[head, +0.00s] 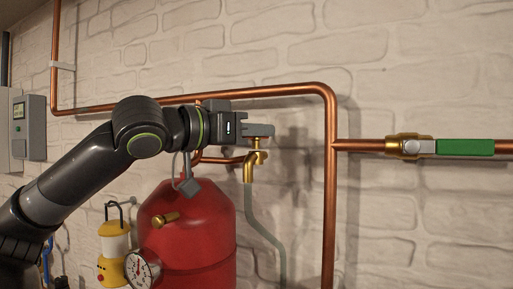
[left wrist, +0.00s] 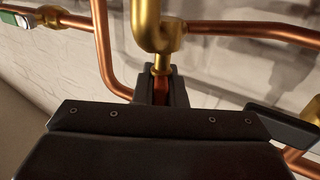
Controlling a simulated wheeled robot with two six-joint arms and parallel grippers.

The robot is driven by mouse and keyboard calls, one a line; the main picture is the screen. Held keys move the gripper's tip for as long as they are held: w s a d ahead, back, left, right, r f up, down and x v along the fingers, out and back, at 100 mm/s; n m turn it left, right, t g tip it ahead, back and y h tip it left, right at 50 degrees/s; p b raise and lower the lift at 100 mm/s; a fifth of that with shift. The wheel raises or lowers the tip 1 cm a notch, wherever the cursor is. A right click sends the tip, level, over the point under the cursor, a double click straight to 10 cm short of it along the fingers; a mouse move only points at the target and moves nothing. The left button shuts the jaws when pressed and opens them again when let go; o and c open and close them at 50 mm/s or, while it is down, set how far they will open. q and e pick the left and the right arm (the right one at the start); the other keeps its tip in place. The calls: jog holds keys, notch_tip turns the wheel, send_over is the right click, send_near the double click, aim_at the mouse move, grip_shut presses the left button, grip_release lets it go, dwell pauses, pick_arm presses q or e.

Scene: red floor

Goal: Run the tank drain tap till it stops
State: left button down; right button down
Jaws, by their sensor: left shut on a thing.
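The brass drain tap (head: 249,170) sits on a copper branch pipe above and to the right of the red tank (head: 205,235). My left gripper (head: 260,131) is at the top of the tap, over its stem, and mostly hides the handle in the head view. In the left wrist view the brass tap body (left wrist: 152,28) and its stem lead to a reddish handle (left wrist: 160,90) between the dark fingertips. The left gripper (left wrist: 162,88) is shut on this handle. How far the tap is turned cannot be told. My right gripper is not in view.
Copper pipe (head: 330,200) runs along the white brick wall and down right of the tap. A green-levered valve (head: 465,147) is at the right. A yellow lantern (head: 113,245) and a round gauge (head: 142,268) are near the tank. A grey box (head: 30,127) is at the left.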

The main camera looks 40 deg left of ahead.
pick_arm(q)
jog(key=shift+m+g+h+b, duration=0.4)
jog(key=shift+m+h+b, duration=0.45)
jog(key=shift+h, duration=0.65)
jog(key=c, duration=1.5)
grip_release()
